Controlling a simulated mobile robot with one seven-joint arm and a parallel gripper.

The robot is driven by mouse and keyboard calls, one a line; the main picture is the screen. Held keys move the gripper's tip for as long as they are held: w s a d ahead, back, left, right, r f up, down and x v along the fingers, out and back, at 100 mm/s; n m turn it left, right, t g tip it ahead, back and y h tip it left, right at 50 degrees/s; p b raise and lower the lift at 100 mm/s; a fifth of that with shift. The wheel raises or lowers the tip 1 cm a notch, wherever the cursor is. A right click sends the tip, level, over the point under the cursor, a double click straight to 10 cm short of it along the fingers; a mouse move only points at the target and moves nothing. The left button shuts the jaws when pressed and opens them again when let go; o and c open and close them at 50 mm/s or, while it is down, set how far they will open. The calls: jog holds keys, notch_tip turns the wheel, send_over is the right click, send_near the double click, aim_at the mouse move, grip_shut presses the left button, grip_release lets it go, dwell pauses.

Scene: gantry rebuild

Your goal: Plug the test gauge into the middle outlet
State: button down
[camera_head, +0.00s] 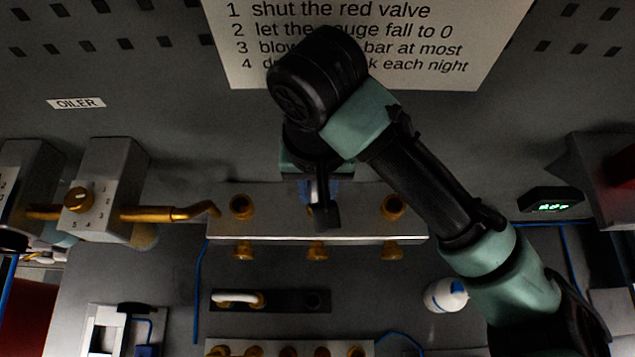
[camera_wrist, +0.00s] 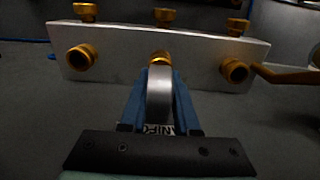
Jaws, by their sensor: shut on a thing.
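My gripper (camera_head: 319,198) is in front of the middle of the grey manifold block (camera_head: 290,229). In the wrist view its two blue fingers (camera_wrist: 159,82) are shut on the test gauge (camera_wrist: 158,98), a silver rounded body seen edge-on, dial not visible. The brass middle outlet (camera_wrist: 160,57) shows just beyond the gauge's far end, lined up with it. I cannot tell whether they touch or the gauge is seated. In the head view my gripper hides this outlet. Brass outlets flank it at left (camera_head: 241,206) and right (camera_head: 392,206).
A bent brass pipe (camera_head: 185,212) from a grey box (camera_head: 108,185) ends close to the block's left end. Brass fittings (camera_head: 317,250) hang under the block. A small green display (camera_head: 552,203) and a white bottle (camera_head: 445,295) are to the right. A sign (camera_head: 420,40) is above.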

jog(key=c, duration=0.6)
grip_release()
jog(key=shift+o, duration=0.2)
notch_tip(320, 180, up, 13)
jog(key=shift+s+f, duration=0.1)
dwell(0.5)
